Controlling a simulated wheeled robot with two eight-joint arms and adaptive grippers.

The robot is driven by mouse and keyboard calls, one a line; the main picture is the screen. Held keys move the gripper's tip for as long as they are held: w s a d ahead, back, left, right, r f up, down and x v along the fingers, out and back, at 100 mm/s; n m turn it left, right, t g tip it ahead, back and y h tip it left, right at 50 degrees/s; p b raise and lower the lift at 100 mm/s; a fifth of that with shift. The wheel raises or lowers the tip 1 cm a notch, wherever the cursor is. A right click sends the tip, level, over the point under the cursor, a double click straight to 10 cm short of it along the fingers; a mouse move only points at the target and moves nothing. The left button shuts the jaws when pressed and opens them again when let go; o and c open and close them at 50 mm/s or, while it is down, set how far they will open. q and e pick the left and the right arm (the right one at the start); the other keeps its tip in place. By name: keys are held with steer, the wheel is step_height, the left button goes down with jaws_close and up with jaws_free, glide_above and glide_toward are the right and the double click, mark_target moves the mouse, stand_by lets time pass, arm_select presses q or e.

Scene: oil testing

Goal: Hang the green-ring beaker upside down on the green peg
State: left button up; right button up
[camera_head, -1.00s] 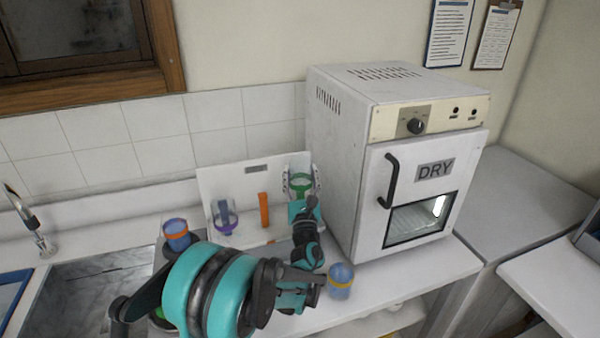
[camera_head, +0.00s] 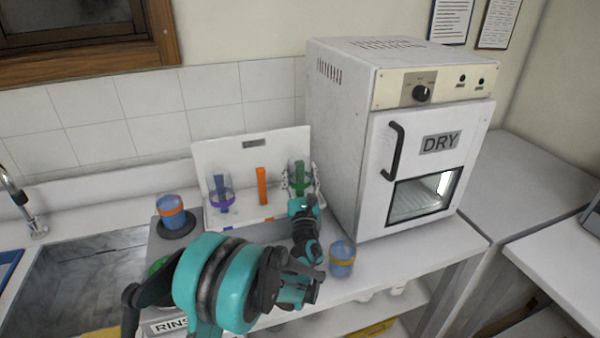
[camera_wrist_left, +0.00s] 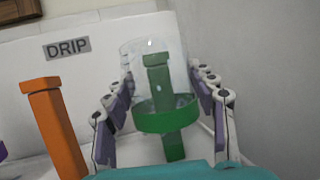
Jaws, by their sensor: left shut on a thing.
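The green-ring beaker (camera_wrist_left: 166,116) is upside down, its closed end up, in the left wrist view. The green peg (camera_wrist_left: 157,79) shows through its clear wall, and the peg's lower part comes out below the green ring, so the beaker is over the peg. My left gripper (camera_wrist_left: 163,105) is shut on the beaker, a finger on each side. In the head view the beaker (camera_head: 299,176) is at the right end of the white drip rack (camera_head: 285,140), with my left gripper (camera_head: 300,185) around it. My right gripper is not in view.
An orange peg (camera_head: 262,185) stands bare beside the green one. A purple-ring beaker (camera_head: 221,197) hangs on the rack's left peg. An orange-ring beaker (camera_head: 171,212) and a yellow-ring beaker (camera_head: 342,259) stand nearby. The DRY oven (camera_head: 390,150) is close on the right.

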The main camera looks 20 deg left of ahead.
arm_select(q)
steer(key=shift+f+b, duration=0.45)
stand_by(0.5)
steer(key=o, duration=1.2)
steer(key=shift+o, duration=0.2)
